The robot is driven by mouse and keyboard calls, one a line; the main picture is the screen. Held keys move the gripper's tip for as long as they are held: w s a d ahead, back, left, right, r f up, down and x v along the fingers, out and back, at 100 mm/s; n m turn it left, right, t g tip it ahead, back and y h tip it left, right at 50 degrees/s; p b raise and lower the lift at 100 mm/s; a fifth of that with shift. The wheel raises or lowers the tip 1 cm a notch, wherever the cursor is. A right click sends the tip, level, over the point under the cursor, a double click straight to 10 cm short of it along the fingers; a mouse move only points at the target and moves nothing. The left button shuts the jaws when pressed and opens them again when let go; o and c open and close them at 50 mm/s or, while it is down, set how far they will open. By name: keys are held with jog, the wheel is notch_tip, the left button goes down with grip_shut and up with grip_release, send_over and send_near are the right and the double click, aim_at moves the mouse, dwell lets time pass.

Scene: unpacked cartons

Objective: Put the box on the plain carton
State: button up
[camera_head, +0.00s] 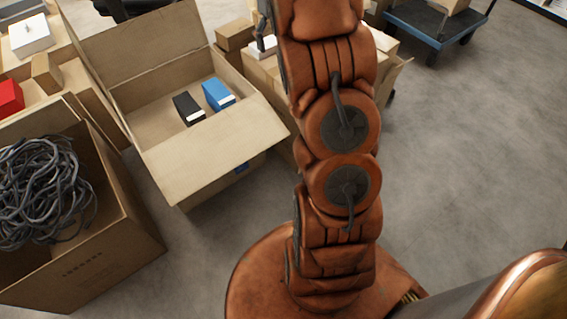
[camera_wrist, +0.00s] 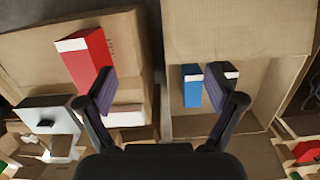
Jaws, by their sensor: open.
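My gripper (camera_wrist: 161,86) is open and empty in the wrist view, with its two dark fingers wide apart. It lies above the gap between two cartons. A red box with a white end (camera_wrist: 88,55) is on the brown carton (camera_wrist: 35,65) at left, beside the left fingertip. A blue box (camera_wrist: 192,86) is inside the open carton (camera_wrist: 260,95) at right. A black box (camera_wrist: 231,70) there is partly hidden by the right finger. The head view shows the blue box (camera_head: 218,94) and black box (camera_head: 188,108) inside the open carton (camera_head: 215,160). My arm hides part of the cartons behind it; my gripper is not visible there.
A carton of tangled cables (camera_head: 110,265) stands at front left. Another red box (camera_head: 10,97) is at the left edge. A blue cart (camera_head: 425,30) is at the back. Grey floor at right is clear. The wrist view shows a pale box (camera_wrist: 45,115) at lower left.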

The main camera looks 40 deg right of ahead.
jog(key=s+a+g, duration=0.1)
jog(key=s+a, duration=1.5)
jog(key=a, duration=0.2)
jog(key=s+a+f, duration=0.2)
jog(key=s+a, duration=0.2)
jog(key=s, duration=0.5)
jog(key=s+a+f+n+g, duration=0.1)
jog(key=s+a, duration=0.3)
jog(key=s, duration=0.6)
jog(key=shift+x, duration=0.75)
jog(key=shift+a, duration=0.1)
